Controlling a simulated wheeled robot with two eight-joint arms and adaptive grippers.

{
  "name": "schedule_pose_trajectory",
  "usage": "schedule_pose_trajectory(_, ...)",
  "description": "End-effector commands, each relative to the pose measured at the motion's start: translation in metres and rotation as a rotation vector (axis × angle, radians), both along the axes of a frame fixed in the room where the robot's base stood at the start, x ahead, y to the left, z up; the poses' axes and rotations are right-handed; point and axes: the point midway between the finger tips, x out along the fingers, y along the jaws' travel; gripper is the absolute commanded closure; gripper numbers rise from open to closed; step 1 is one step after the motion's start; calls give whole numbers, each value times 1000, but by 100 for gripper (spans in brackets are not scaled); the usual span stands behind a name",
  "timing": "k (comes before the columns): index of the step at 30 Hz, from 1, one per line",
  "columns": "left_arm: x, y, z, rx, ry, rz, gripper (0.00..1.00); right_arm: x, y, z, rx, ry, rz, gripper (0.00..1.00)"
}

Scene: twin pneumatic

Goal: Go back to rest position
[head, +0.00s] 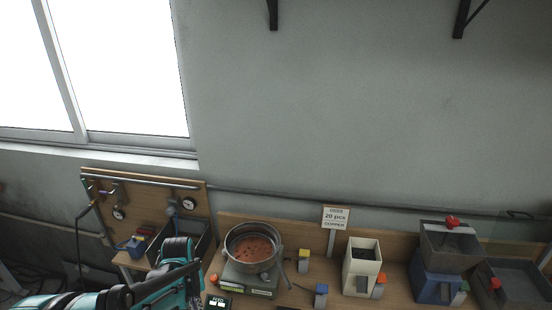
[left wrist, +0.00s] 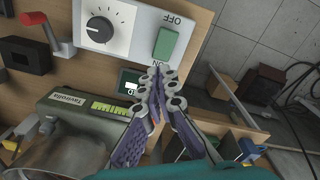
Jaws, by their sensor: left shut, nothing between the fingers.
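My left arm, teal and black, comes in from the lower left in the head view and ends near the bench front. Its fingers are mostly hidden there. In the left wrist view my left gripper (left wrist: 156,72) is shut and empty, its fingertips together. They appear just below a green OFF switch (left wrist: 166,42) on a white control box (left wrist: 120,22) with a dial (left wrist: 99,30); I cannot tell whether they touch it. My right gripper is in neither view.
A round bowl feeder (head: 233,262) with copper-coloured pieces stands on the bench, right of my arm. A sign reads 20 pcs copper (head: 336,217). A white bin (head: 351,280) and a blue-based hopper (head: 430,286) stand further right. A wooden gauge board (head: 150,195) stands at left.

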Motion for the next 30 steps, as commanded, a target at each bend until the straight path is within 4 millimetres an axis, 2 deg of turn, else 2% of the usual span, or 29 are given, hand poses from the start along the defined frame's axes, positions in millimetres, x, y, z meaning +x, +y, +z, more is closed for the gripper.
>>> schedule_pose_trajectory(5,-17,-24,20,25,-106,-82,100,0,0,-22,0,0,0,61)
schedule_pose_trajectory(12,-55,-62,43,71,-309,-229,100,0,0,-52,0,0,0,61)
schedule_pose_trajectory(21,-99,-95,39,119,-527,-378,100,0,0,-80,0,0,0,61)
schedule_pose_trajectory(30,-109,-102,37,133,-591,-417,100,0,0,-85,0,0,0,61)
